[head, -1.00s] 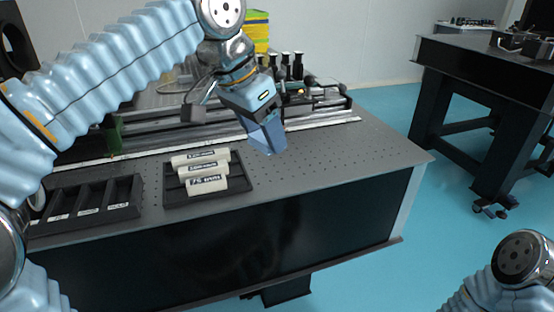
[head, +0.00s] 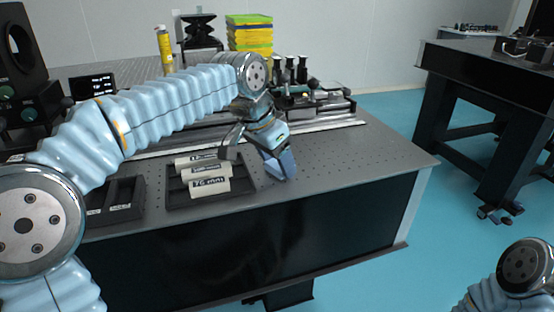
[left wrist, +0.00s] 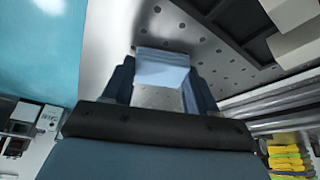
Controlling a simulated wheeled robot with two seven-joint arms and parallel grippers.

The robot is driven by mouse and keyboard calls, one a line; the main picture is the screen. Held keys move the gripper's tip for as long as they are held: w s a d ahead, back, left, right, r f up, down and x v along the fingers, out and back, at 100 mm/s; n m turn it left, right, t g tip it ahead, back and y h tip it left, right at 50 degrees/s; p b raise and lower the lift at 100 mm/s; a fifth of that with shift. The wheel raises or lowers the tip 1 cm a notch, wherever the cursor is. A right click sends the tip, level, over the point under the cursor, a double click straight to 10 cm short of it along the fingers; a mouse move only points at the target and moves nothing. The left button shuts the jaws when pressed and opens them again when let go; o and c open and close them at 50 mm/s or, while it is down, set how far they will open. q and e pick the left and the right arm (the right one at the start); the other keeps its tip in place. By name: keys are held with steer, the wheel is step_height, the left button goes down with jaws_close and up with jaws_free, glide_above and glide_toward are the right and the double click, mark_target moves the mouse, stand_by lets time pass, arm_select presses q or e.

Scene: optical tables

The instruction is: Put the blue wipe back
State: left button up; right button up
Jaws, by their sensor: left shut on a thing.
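The blue wipe (left wrist: 162,68) is a light-blue folded piece between the two fingers of my left gripper (left wrist: 160,85) in the left wrist view. The left gripper is shut on it. In the head view my left gripper (head: 281,165) points down over the front right part of the near optical table (head: 345,155), to the right of a black tray. The wipe is hard to tell from the blue fingers there. Whether it touches the table top is unclear. My right gripper is not in view.
The black tray (head: 243,184) holds white labelled rolls. A black slotted holder (head: 128,196) stands left of it. Metal rails and black posts (head: 302,70) stand behind, with a yellow and green stack (head: 250,34) farther back. The table's right end is bare.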

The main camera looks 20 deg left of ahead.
arm_select(q)
steer(key=shift+f, duration=0.1)
steer(key=shift+f, duration=0.15)
steer(key=o, duration=1.1)
steer(key=shift+r, duration=0.2)
steer(key=shift+r, duration=0.35)
steer(key=p+v, duration=0.2)
steer(key=v, duration=0.9)
steer(key=shift+s+r, duration=0.15)
steer(key=shift+r, duration=0.05)
